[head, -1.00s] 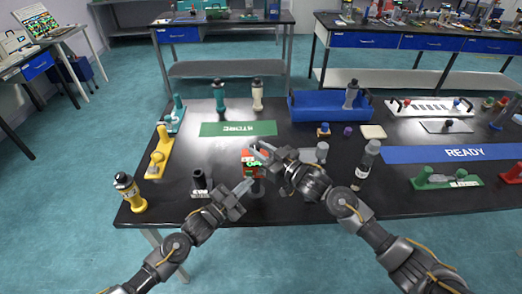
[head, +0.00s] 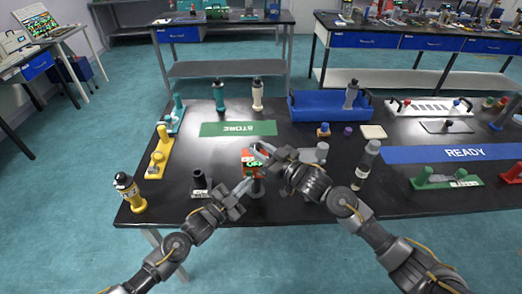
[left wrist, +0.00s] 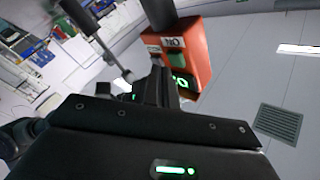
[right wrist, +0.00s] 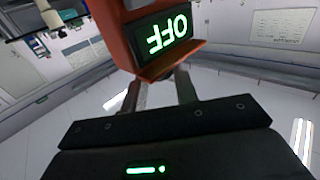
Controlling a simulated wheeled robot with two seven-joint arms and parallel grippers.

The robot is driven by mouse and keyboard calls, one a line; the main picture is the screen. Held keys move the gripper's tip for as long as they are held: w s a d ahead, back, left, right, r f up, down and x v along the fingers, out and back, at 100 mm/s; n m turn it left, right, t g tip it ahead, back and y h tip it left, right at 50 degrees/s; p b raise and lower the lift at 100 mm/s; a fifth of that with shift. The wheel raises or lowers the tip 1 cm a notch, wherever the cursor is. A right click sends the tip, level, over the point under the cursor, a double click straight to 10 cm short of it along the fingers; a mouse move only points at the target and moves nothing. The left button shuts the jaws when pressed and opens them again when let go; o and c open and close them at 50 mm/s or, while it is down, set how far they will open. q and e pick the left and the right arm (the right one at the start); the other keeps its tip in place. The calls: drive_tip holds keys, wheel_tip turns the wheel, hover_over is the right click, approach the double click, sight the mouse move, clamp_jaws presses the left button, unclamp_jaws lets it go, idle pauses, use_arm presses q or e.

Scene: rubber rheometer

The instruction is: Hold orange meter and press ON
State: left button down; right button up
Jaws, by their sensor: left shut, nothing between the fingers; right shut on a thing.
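My left gripper (head: 248,183) is shut and empty, low beside the meter's left side. The left wrist view shows the meter (left wrist: 196,48) close by, with an upside-down ON label (left wrist: 173,43) and a green button (left wrist: 177,60). Contact there is unclear.
A green STORE mat (head: 238,129) and blue READY mat (head: 445,153) lie on the table.

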use_arm(q)
drive_tip(key=shift+w, duration=0.4)
drive_tip(key=shift+w, duration=0.25)
idle(0.4)
drive_tip(key=shift+s, duration=0.7)
drive_tip(key=s, duration=0.6)
idle(0.3)
